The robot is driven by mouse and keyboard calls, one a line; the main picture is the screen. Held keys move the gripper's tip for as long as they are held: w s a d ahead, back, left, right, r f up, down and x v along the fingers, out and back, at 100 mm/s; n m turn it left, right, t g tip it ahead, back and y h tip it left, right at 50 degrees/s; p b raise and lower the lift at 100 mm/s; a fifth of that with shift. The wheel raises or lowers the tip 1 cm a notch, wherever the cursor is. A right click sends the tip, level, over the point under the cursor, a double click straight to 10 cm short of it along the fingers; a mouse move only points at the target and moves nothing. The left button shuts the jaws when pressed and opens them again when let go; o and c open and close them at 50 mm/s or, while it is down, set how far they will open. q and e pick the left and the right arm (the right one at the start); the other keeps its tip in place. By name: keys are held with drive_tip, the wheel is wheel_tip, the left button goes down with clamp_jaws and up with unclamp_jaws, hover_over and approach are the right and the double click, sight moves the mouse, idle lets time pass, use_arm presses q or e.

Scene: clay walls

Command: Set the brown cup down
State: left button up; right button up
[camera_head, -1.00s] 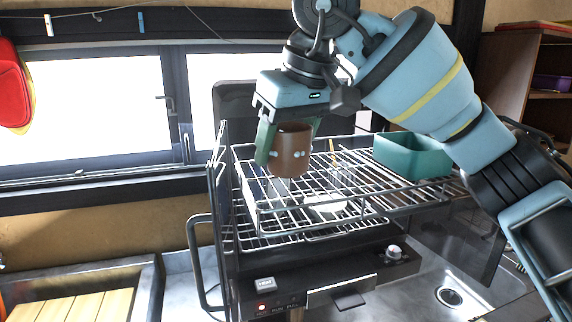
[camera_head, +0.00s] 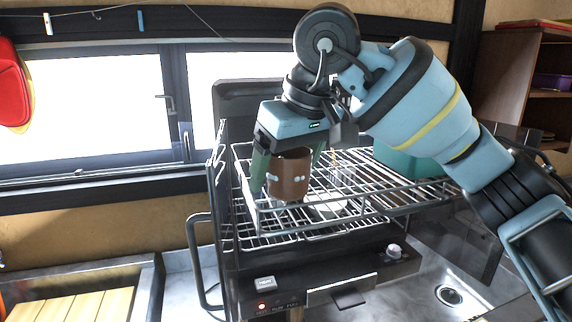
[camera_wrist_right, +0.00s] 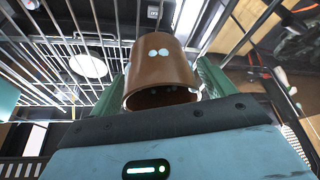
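The brown cup (camera_head: 289,178) is upright, with pale spots on its side, at the left part of the wire rack (camera_head: 383,206). My right gripper (camera_head: 291,170) comes from above with one green finger on either side of the cup and is shut on it. In the right wrist view the cup (camera_wrist_right: 160,70) sits between both fingers, its open rim towards the gripper. The cup's base is at or just above the wires; I cannot tell whether it touches. My left gripper is not in view.
A white round dish (camera_head: 326,204) lies on the rack, right of the cup. A green container (camera_head: 400,160) stands at the back right, partly behind my arm. The rack sits on a dark appliance (camera_head: 330,275) with a bar handle at the left. A window (camera_head: 95,105) is behind.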

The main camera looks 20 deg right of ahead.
drive_tip(key=v, duration=1.2)
drive_tip(key=shift+r, duration=0.2)
drive_tip(key=shift+w+f, duration=0.1)
